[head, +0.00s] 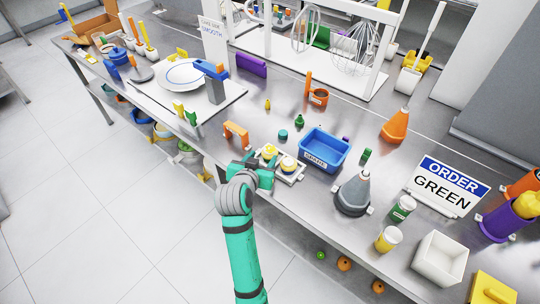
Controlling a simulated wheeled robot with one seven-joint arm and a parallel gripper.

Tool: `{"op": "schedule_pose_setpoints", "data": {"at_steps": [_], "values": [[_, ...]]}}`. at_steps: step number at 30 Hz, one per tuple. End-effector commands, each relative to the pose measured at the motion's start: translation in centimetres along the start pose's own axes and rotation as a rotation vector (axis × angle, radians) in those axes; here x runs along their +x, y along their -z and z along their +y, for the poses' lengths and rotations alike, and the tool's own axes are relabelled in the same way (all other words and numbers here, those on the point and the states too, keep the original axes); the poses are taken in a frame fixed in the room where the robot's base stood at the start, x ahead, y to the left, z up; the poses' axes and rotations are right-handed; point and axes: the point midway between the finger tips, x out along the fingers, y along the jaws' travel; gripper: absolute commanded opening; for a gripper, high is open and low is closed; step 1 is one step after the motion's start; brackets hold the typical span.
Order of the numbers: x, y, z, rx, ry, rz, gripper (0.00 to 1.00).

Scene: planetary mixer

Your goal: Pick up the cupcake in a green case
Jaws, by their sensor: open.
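Two small cupcakes with yellow tops sit on a small light tray (298,178) near the front edge of the steel table. One cupcake (269,151) is at the tray's left, the other cupcake (288,164) to its right. Their cases are too small and partly hidden, so I cannot tell which one is green. My gripper (262,167) is open, at the table's front edge beside the tray, close in front of the cupcakes. My wrist and gripper hide part of the tray's near left side. I cannot tell whether the gripper touches anything.
A blue bin (325,148) stands right behind the tray. A grey cone-shaped thing (353,192) is to its right, and an orange bracket (236,134) to its left. A sign (446,186) reads "ORDER GREEN". A white open box (440,259) stands at the front right.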

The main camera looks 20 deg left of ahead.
Motion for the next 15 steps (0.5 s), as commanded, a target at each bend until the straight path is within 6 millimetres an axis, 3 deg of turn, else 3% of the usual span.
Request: {"op": "schedule_pose_setpoints", "data": {"at_steps": [9,15], "values": [[4.3,-0.1,0.9,0.005,-0.011,0.0,0.49],[4.8,-0.1,0.9,0.005,-0.009,0.0,0.49]]}}
